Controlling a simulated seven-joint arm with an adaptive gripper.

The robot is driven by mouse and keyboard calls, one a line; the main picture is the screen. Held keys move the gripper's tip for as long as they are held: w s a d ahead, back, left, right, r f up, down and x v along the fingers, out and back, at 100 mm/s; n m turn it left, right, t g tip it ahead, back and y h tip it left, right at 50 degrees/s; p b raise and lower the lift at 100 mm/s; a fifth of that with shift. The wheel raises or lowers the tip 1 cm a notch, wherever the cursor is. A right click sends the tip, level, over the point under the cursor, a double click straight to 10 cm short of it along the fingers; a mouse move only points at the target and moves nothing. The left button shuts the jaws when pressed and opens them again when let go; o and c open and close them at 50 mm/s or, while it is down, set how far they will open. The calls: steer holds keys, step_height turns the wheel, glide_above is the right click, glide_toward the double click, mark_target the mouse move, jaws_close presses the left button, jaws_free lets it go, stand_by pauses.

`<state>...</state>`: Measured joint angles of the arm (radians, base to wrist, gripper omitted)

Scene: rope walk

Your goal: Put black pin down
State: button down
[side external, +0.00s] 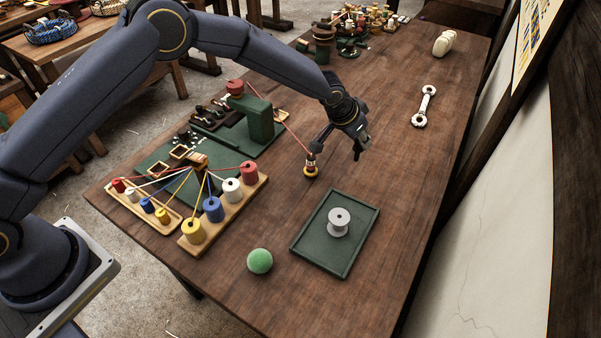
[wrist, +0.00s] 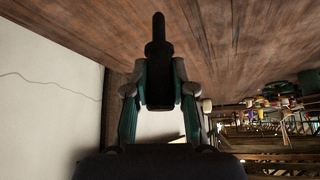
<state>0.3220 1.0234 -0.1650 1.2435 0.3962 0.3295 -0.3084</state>
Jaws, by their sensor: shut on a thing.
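My gripper (wrist: 160,85) is shut on the black pin (wrist: 158,38). In the wrist view the pin is a dark shaft with a rounded tip and a thicker block between the two teal-sided fingers, its tip pointing away from me. In the side view my gripper (side external: 357,138) hangs low over the middle of the table (side external: 400,195), right of a small spool (side external: 311,165) with a yellow base and a red cord. The pin is too small and dark there to tell its exact outline or whether it touches anything.
A green tray (side external: 306,231) with a grey spool (side external: 339,222) and a green ball (side external: 260,261) lie toward the front. Left are a green stand (side external: 258,118) and a wooden rack of coloured spools (side external: 213,209) with cords.

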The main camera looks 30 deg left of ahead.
mark_target(361, 149)
steer(key=shift+w+d+f, duration=0.2)
steer(key=shift+w+f, duration=0.25)
steer(key=shift+f, duration=0.05)
steer(key=shift+w+f, duration=0.15)
steer(key=shift+f, duration=1.5)
steer(key=shift+f, duration=0.15)
steer(key=c, duration=1)
jaws_free()
